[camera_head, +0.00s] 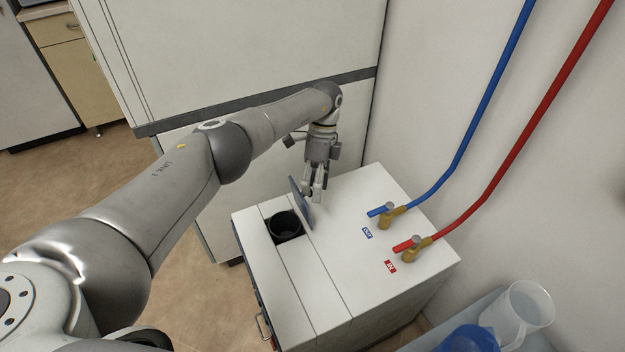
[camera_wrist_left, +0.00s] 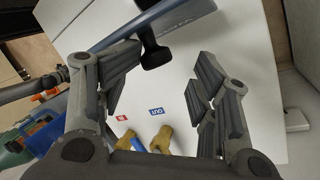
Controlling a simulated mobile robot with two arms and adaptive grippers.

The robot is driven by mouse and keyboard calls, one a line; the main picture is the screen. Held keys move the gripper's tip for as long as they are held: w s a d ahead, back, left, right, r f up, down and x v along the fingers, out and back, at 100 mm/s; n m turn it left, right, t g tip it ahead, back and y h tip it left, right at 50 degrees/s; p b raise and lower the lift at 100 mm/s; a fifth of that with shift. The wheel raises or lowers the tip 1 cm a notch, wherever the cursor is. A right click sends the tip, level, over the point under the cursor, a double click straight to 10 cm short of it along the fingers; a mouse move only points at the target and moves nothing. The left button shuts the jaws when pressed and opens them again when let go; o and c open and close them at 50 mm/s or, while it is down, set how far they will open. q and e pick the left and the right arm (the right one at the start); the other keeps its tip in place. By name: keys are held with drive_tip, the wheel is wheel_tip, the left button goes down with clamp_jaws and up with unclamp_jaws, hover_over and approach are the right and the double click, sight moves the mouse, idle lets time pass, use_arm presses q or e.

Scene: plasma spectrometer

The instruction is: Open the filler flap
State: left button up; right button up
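The filler flap (camera_head: 301,203) stands raised, nearly upright, on top of the white chiller box. Beside it the filler opening (camera_head: 285,225) is uncovered and shows a dark round hole. In the left wrist view the flap (camera_wrist_left: 180,18) shows as a blue-grey panel across the top, with a black knob-like part (camera_wrist_left: 155,56) on it. My left gripper (camera_head: 314,196) is just right of the raised flap, pointing down. Its fingers (camera_wrist_left: 165,72) are apart, with the black part near the left finger; I cannot tell whether they touch. My right gripper is not in view.
The box top (camera_head: 365,275) carries brass valves with a blue hose (camera_head: 480,110) and a red hose (camera_head: 530,135), right of the flap. A clear jug (camera_head: 528,312) and a blue container (camera_head: 468,340) stand at the lower right. A large white cabinet (camera_head: 230,45) stands behind.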

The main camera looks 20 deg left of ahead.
use_arm(q)
drive_tip(key=shift+s+f, duration=0.2)
drive_tip(key=shift+f, duration=0.25)
drive_tip(key=shift+a+r, duration=0.1)
drive_tip(key=shift+a, duration=0.1)
drive_tip(key=v, duration=0.7)
drive_tip(key=shift+d+r, duration=0.25)
drive_tip(key=shift+r, duration=0.15)
drive_tip(key=shift+w, duration=0.15)
